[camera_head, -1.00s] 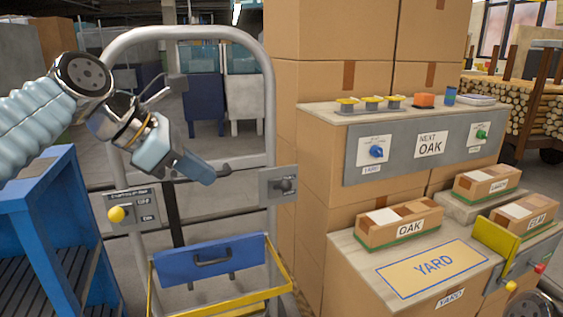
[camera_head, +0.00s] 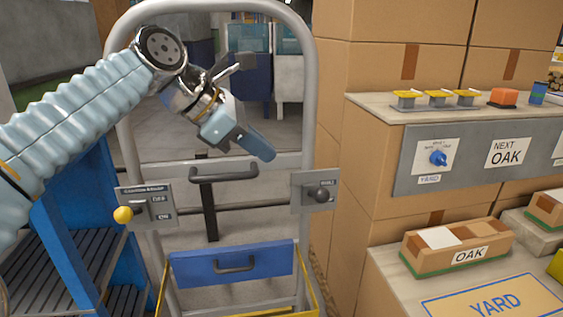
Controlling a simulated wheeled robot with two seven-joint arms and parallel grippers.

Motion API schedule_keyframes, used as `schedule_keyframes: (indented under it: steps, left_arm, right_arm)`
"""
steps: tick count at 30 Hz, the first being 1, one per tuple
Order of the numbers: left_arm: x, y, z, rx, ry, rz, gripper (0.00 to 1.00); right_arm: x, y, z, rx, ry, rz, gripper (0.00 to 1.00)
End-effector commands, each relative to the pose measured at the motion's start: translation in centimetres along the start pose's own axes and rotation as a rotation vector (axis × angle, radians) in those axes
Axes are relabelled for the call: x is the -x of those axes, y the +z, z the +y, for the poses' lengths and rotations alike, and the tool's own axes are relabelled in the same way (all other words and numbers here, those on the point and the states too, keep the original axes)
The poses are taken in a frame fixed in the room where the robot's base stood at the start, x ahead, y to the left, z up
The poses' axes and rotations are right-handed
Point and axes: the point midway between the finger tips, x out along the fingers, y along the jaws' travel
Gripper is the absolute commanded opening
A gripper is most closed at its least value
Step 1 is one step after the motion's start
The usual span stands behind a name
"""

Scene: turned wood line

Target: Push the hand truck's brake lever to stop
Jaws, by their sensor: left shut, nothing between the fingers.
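The hand truck has a grey tubular frame (camera_head: 312,120). A plate (camera_head: 160,190) on its left upright carries a lever with a yellow knob (camera_head: 123,214). A plate (camera_head: 300,188) on its right upright carries a dark knob (camera_head: 321,195). The small print on both plates is too blurred for me to tell which is the brake lever. My left gripper (camera_head: 262,150) is shut and empty. In the picture it is above and left of the dark knob, over the upper part of the frame. My right gripper is out of view.
A dark handle (camera_head: 224,174) spans the middle of the truck, above a blue panel (camera_head: 230,265). A blue rack (camera_head: 75,235) stands at left. At right, cartons (camera_head: 350,165) stand beside a control panel (camera_head: 470,160) and an OAK box (camera_head: 455,247).

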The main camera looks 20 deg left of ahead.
Motion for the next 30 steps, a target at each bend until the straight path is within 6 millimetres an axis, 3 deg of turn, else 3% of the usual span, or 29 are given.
schedule_keyframes:
  steps: [15,21,30]
  left_arm:
    - [-10.4,-0.1,-0.1,0.0,-0.003,0.002,0.0]
    - [-12.4,-0.1,-0.1,-0.001,-0.002,0.001,0.0]
    - [-12.8,0.0,-0.1,0.0,-0.001,0.0,0.0]
  right_arm:
    - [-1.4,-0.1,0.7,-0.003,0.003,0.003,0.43]
    - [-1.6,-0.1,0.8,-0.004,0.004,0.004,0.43]
    - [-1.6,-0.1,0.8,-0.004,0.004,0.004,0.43]
